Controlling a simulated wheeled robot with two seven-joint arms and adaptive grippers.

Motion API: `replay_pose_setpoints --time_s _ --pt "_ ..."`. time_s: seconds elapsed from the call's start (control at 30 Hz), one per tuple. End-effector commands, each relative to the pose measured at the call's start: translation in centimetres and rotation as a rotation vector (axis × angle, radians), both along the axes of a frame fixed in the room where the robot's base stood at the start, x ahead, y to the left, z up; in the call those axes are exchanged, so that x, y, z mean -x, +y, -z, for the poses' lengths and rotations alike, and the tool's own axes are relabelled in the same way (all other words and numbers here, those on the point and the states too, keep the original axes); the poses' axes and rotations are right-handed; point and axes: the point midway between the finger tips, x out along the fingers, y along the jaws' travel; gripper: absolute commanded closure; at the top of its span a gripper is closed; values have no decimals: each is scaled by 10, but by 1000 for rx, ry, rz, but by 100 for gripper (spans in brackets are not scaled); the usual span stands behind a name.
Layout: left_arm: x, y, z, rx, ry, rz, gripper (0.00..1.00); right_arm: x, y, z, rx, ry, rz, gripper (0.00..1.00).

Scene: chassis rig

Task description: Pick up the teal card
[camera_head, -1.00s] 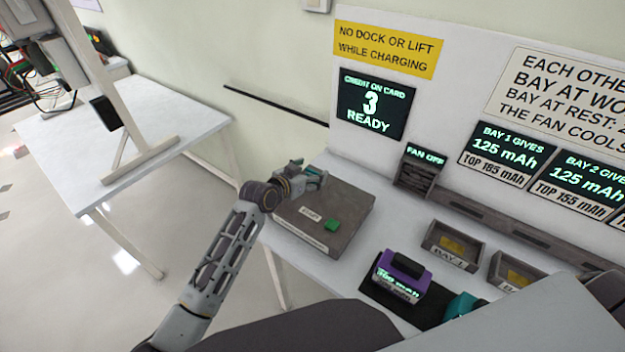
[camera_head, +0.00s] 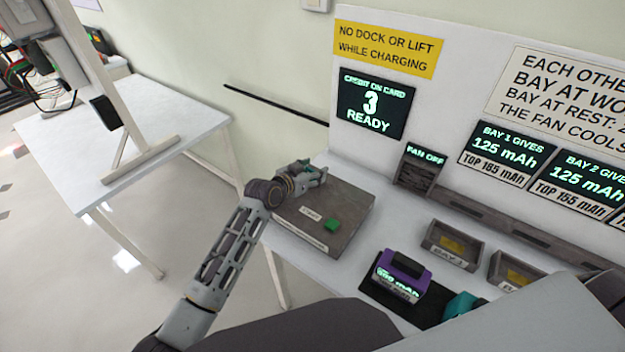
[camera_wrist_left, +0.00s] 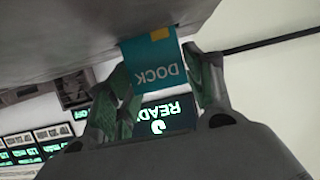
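The teal card (camera_wrist_left: 152,62), printed DOCK with a small orange patch, shows upside down in the left wrist view. It sticks out from the edge of a grey box (camera_wrist_left: 60,35). My left gripper (camera_wrist_left: 160,82) has a finger at each side edge of the card, and both appear to touch it. In the head view my left gripper (camera_head: 308,176) is at the far left corner of the grey box (camera_head: 345,225), which bears a green button (camera_head: 332,224). The card cannot be made out there. My right gripper is not clearly visible.
A purple battery pack (camera_head: 403,275) sits on a dark pad, with a teal item (camera_head: 463,305) beside it, partly hidden. Bay trays (camera_head: 452,246) line the panel's foot. The screen (camera_head: 376,107) reads credit 3, READY. A white table (camera_head: 120,135) stands left.

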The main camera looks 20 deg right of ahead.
Motion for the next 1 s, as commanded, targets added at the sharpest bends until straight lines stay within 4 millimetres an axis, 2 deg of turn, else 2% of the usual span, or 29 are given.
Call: replay_pose_setpoints --time_s 0.03,0.1,0.57,0.77,1.0 --pt "0 0 0 0 0 0 59 0 -1 0 1 0 0 60" --pt "0 0 0 0 0 0 66 0 -1 0 1 0 0 60" --pt "0 0 -6 0 -1 0 66 0 7 0 -8 0 3 60" --pt "0 0 -24 0 -3 1 66 0 12 1 -13 0 5 60" --pt "-1 0 -60 2 -4 1 66 0 8 3 -9 0 3 60"
